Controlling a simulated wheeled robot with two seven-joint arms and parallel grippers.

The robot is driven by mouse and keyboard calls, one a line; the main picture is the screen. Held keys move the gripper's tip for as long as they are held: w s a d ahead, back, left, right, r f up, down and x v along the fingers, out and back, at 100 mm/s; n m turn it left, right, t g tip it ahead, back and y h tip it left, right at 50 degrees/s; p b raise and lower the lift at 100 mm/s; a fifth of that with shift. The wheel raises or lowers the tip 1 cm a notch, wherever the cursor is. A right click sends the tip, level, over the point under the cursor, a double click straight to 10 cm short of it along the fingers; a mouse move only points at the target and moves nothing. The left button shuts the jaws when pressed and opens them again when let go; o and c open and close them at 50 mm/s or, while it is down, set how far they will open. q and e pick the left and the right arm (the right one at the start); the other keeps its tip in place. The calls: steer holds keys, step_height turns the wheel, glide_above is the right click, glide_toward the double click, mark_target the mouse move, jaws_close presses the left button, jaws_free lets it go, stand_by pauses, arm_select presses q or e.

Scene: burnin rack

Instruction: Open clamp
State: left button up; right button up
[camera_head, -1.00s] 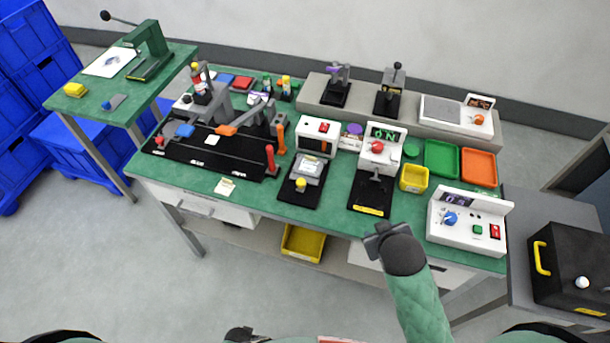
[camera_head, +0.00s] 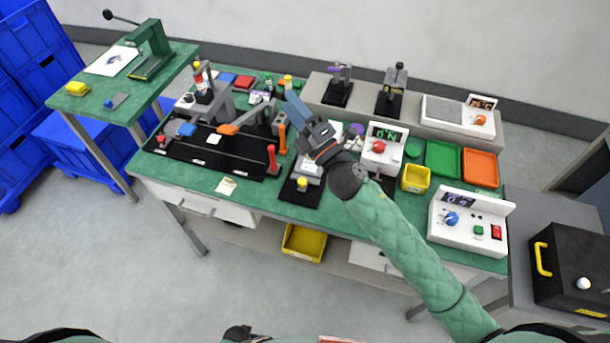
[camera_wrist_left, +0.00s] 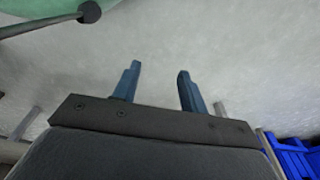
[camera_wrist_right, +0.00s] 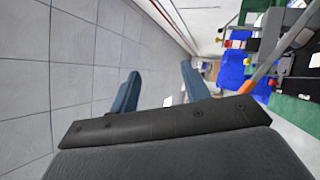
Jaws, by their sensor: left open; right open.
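A long black fixture plate (camera_head: 200,160) lies on the left of the green bench. Grey arms stand over it, one with an orange piece (camera_head: 228,129) and one with a blue piece (camera_head: 186,130). A red handle (camera_head: 271,158) and an orange handle (camera_head: 281,138) stand upright at its right end. Which part is the clamp is not clear. My right gripper (camera_head: 292,97) is open and empty above the bench, right of the orange handle. In the right wrist view, nothing is between its fingers (camera_wrist_right: 160,85). My left gripper (camera_wrist_left: 155,75) is open and empty above the floor.
Right of the plate is a small black fixture with a yellow knob (camera_head: 302,184). A white device with a red knob (camera_head: 379,147), a yellow bin (camera_head: 415,178) and a control box (camera_head: 467,222) stand further right. Two small presses (camera_head: 390,100) stand on the back shelf.

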steer(key=s+a+n+g+y, duration=0.3)
steer(key=a+n+g+y, duration=0.4)
steer(key=n+g, duration=0.55)
steer(key=n+g+h, duration=0.7)
steer(key=n+h, duration=1.1)
steer(key=n, duration=0.1)
glide_toward(303, 181)
steer(key=p+x, duration=0.3)
steer(key=x, duration=0.4)
steer(key=shift+w, duration=0.1)
arm_select(q)
steer(key=s+a+f, duration=0.2)
steer(key=s+f, duration=0.2)
steer(key=f, duration=0.1)
steer(key=shift+s+f+p, duration=0.15)
steer(key=shift+f+p, duration=0.05)
steer(key=shift+p, duration=0.2)
arm_select(e)
steer(key=shift+a+f, duration=0.2)
steer(key=shift+f, duration=0.4)
jaws_close()
